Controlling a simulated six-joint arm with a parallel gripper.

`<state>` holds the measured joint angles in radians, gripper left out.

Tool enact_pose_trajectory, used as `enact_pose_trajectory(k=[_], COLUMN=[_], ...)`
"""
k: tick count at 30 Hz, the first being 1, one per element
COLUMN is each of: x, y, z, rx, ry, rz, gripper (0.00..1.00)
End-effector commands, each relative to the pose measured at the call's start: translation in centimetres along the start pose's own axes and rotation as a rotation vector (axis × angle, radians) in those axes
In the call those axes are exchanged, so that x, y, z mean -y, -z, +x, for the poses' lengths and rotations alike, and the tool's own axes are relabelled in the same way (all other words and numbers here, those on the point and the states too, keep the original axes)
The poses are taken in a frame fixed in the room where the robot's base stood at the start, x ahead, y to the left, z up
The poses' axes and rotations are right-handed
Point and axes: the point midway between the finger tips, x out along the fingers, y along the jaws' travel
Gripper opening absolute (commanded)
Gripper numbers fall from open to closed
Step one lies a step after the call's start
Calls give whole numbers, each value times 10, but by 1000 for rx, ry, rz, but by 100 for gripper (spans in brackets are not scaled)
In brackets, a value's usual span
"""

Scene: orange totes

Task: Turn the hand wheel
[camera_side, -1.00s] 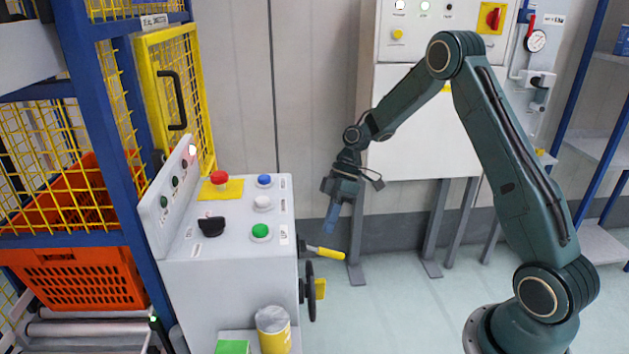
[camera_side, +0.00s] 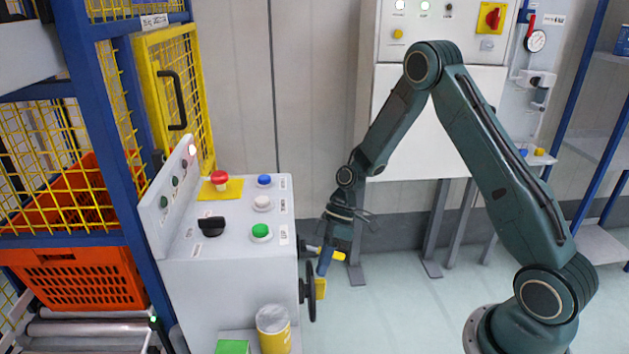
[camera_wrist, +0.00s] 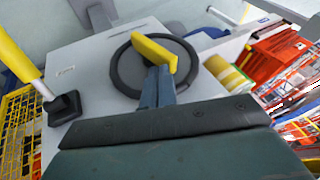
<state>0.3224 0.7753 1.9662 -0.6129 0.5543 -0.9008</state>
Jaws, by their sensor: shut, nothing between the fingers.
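The hand wheel (camera_side: 310,300) is a dark ring on the right side of the grey control cabinet (camera_side: 225,290), seen nearly edge-on in the side view. In the wrist view the wheel (camera_wrist: 122,74) shows as a ring with a yellow handle (camera_wrist: 153,52) across its upper right part. My gripper (camera_side: 322,268) points down beside the cabinet, with its blue fingers just above the wheel's yellow handle (camera_side: 320,288). In the wrist view the fingers (camera_wrist: 158,82) are shut together and overlap the handle's end. I cannot tell whether they touch it.
A lever with a yellow grip (camera_side: 328,253) sticks out of the cabinet just above the wheel, close to my gripper. A yellow bin (camera_side: 273,330) stands in front of the cabinet. Open floor lies to the right of the wheel.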

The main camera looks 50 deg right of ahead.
Motion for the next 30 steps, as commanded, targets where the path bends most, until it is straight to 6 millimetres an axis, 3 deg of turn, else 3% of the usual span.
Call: enact_pose_trajectory(k=[30], x=[6], y=[0], z=[2], rx=[13], ry=[-70], rz=[-28], gripper=[0])
